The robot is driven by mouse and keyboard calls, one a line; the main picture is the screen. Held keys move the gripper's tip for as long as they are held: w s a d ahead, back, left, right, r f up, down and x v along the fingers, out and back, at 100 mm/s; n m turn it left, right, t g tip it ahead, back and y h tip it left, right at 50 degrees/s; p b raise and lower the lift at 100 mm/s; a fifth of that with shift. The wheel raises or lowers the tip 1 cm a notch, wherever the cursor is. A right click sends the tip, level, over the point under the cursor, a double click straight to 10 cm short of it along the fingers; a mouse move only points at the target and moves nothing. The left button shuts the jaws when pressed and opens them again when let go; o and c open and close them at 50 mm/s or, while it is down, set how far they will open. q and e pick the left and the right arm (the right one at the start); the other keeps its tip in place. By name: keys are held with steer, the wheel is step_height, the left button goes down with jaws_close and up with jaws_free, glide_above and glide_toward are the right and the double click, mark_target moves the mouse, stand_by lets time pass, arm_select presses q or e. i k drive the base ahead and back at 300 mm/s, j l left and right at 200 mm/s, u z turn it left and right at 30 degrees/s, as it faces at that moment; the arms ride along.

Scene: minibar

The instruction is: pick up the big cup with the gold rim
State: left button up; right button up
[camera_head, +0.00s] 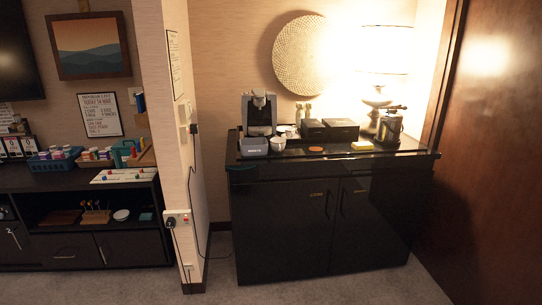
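A white cup (278,144) stands on the black cabinet top, just right of a grey bin and in front of the coffee machine. More white crockery (287,131) sits close behind it, partly overlapping in the picture. The pieces are too small to tell a gold rim or which cup is the big one. Neither of my grippers shows in the head view.
The black cabinet (320,225) also bears a coffee machine (259,113), grey bin (254,147), dark boxes (330,129), orange disc (316,149), yellow pad (362,145), dark kettle (391,125) and lamp (376,98). A wall end (172,150) stands left; carpet (225,285) is clear in front.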

mark_target(277, 144)
steer(key=i, duration=2.85)
steer(key=i+j+z, duration=0.15)
steer(key=i+z, duration=0.25)
steer(key=i, duration=0.3)
